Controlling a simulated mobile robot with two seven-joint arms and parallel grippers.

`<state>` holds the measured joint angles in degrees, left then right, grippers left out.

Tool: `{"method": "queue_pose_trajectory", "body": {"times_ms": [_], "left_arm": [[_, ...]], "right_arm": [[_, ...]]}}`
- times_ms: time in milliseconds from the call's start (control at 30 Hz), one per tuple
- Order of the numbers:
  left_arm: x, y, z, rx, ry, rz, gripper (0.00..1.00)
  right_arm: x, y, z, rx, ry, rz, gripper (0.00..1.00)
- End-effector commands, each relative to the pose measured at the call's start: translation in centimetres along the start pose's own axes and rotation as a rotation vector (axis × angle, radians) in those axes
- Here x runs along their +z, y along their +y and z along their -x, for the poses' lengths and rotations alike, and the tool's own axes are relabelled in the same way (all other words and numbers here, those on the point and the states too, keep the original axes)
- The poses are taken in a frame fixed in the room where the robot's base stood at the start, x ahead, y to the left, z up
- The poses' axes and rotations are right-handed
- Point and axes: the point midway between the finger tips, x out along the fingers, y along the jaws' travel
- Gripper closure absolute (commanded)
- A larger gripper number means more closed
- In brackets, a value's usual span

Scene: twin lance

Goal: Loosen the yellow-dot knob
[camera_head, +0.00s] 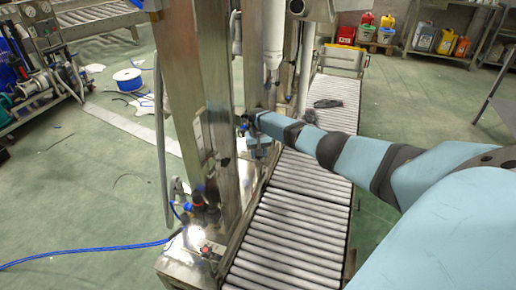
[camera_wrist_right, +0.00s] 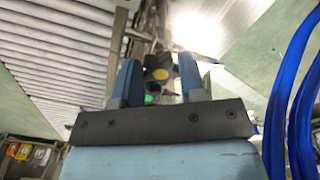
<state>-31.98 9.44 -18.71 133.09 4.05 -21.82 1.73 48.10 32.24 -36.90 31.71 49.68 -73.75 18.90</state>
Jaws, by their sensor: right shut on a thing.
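The yellow-dot knob (camera_wrist_right: 160,74) is dark with a yellow disc on its face, in the upper middle of the right wrist view. My right gripper (camera_wrist_right: 158,80) has its two blue fingers on either side of this knob and is shut on it. In the head view my right arm reaches in from the right, and its gripper (camera_head: 247,117) is at the steel column (camera_head: 205,90). The knob itself is too small and covered to make out in the head view. My left gripper is in neither view.
A small green dot (camera_wrist_right: 149,99) shows just below the knob. The roller conveyor (camera_head: 290,235) runs under my right arm, with a dark item (camera_head: 328,103) on it. Blue hose (camera_wrist_right: 290,95) hangs at the right of the wrist view. Open floor (camera_head: 100,200) lies left.

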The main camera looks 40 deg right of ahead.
Motion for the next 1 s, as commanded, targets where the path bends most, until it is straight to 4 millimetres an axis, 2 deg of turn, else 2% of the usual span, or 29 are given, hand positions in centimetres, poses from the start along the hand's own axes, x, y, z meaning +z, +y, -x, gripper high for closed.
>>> {"method": "queue_pose_trajectory", "body": {"times_ms": [300, 767, 800, 900, 1000], "left_arm": [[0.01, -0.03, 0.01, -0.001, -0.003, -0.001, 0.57], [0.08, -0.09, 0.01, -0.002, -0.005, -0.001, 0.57], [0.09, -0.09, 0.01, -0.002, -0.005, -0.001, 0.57], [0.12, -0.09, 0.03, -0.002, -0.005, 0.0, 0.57], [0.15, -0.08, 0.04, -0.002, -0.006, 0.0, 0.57]], "right_arm": [[0.08, 0.05, -0.09, 0.001, -0.003, 0.093, 0.85], [0.07, 0.04, -0.08, 0.0, -0.002, 0.105, 0.85], [0.07, 0.04, -0.08, 0.0, -0.002, 0.105, 0.55], [0.05, 0.04, -0.06, 0.0, -0.002, 0.105, 0.36], [0.04, 0.03, -0.04, 0.0, -0.001, 0.105, 0.36]]}}
